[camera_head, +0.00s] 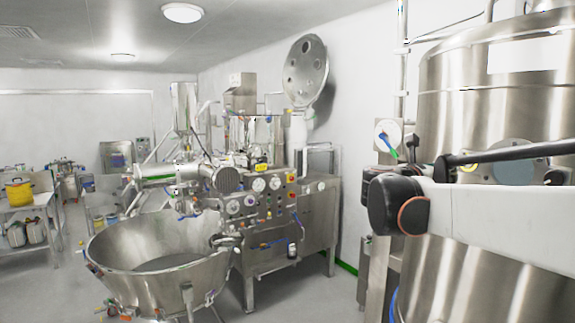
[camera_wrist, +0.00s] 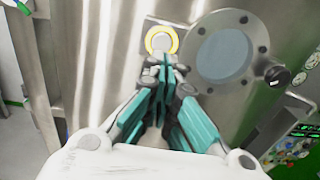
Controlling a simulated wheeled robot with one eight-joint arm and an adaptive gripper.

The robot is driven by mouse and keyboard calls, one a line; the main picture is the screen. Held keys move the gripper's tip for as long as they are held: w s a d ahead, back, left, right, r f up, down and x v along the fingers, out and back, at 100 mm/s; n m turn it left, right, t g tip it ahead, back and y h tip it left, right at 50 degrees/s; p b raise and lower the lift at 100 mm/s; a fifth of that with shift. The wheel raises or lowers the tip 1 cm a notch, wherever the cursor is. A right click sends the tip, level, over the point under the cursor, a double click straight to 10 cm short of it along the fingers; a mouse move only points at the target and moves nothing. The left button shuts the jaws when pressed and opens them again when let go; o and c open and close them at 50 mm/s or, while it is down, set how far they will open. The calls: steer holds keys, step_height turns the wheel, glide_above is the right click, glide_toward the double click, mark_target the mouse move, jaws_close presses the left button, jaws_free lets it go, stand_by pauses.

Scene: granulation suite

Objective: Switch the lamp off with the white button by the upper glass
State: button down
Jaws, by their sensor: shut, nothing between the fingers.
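The white button (camera_wrist: 161,41) with a yellow ring sits on the steel tank wall in the wrist view, just left of the upper glass (camera_wrist: 222,54), a round grey pane in a bolted flange. My gripper (camera_wrist: 164,72) has teal finger pads. It is shut and empty, with its tips just below the button in the picture. I cannot tell whether they touch the wall. In the head view, part of the yellow ring (camera_head: 469,168) and the glass (camera_head: 515,174) show around my arm, which hides my gripper. The lamp itself is not clearly seen.
The steel tank (camera_head: 447,75) fills the right of the head view. A dark knob (camera_wrist: 277,75) stands out at the flange's right edge. A large steel bowl (camera_head: 110,255) and a machine with a gauge panel stand left of centre. Open floor lies at the lower left.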

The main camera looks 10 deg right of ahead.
steer(key=p+x, duration=0.1)
steer(key=x, duration=0.4)
steer(key=shift+w+d, duration=0.1)
steer(key=shift+d, duration=0.1)
